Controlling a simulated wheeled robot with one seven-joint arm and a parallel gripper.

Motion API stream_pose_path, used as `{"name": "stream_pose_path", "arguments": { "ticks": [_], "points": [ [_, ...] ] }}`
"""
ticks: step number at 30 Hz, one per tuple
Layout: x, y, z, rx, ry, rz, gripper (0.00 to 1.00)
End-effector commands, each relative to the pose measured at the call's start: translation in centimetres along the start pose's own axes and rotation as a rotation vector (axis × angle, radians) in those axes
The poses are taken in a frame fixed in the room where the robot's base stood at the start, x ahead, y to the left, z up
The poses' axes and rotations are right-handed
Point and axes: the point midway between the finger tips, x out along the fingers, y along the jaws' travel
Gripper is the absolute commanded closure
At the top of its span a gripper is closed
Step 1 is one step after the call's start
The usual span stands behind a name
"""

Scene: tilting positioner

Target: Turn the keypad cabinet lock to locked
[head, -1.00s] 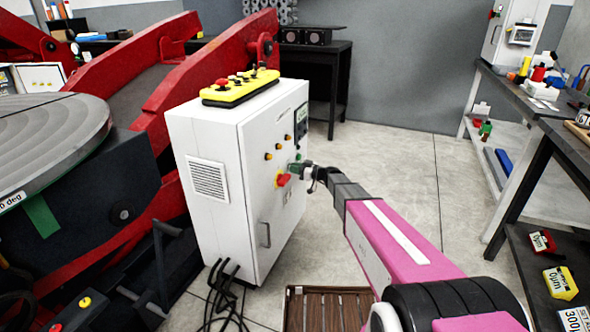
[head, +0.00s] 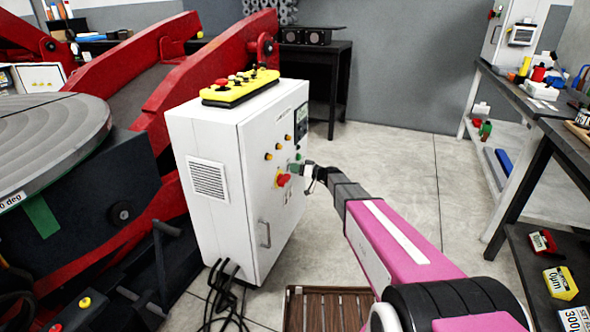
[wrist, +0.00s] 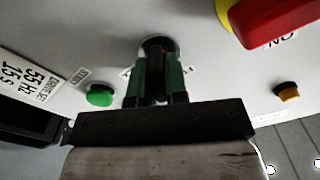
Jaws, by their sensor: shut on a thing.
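The white cabinet (head: 215,140) stands in the middle of the head view, with its front panel facing right. My gripper (head: 297,168) is at that panel, beside a red rotary handle on a yellow plate (head: 282,179). In the wrist view my gripper's green fingers (wrist: 157,82) are shut on the lock (wrist: 157,45), a dark round fitting on the panel. The fingers cover most of the lock and part of the label behind it, so I cannot read which way it points.
In the wrist view a green button (wrist: 100,95) lies left of the fingers. An orange-black knob (wrist: 287,91) and a large red handle (wrist: 275,20) lie to the right. A workbench (head: 550,125) stands at the right. Grey floor (head: 390,160) is open behind my arm.

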Motion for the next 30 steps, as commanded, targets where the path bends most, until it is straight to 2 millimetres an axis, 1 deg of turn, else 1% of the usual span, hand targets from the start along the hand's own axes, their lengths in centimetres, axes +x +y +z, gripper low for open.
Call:
{"name": "stream_pose_path", "arguments": {
  "ticks": [21,30],
  "points": [
    [-0.03,0.30,0.13,0.680,0.000,0.001,1.00],
    [-0.04,0.39,0.21,0.920,0.001,0.001,1.00]
  ]
}}
